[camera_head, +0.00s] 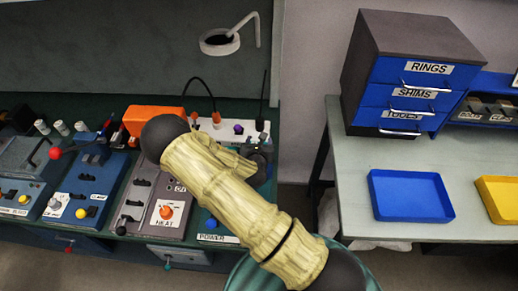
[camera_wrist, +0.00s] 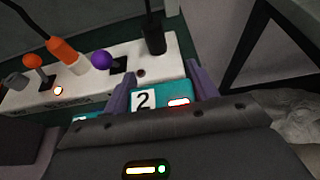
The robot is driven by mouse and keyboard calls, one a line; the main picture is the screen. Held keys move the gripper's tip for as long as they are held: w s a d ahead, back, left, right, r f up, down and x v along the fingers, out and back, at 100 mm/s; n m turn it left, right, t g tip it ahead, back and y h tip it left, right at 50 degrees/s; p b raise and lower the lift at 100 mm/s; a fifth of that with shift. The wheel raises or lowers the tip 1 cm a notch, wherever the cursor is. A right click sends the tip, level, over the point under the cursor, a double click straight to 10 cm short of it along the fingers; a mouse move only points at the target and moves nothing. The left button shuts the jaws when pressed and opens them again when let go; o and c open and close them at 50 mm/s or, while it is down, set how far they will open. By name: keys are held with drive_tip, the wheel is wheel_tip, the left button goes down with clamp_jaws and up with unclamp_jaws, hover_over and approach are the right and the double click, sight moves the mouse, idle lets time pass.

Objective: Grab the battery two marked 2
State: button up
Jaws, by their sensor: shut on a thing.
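Battery two (camera_wrist: 176,98) is a teal block with a white label marked 2 and a small red light. It shows in the wrist view, between the purple fingers of my gripper (camera_wrist: 160,88). The fingers are shut on its sides. Part of the battery is hidden by the dark gripper body. Whether it is seated or raised cannot be told.
Just beyond the battery is a white panel (camera_wrist: 120,62) with an orange plug (camera_wrist: 63,50), a purple knob (camera_wrist: 101,60) and a black plug (camera_wrist: 153,38). In the head view, a blue tray (camera_head: 410,217) and a drawer cabinet (camera_head: 410,70) stand on the right table.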

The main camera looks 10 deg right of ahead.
wheel_tip(320, 180, up, 6)
drive_tip(key=shift+r, duration=0.1)
idle(0.7)
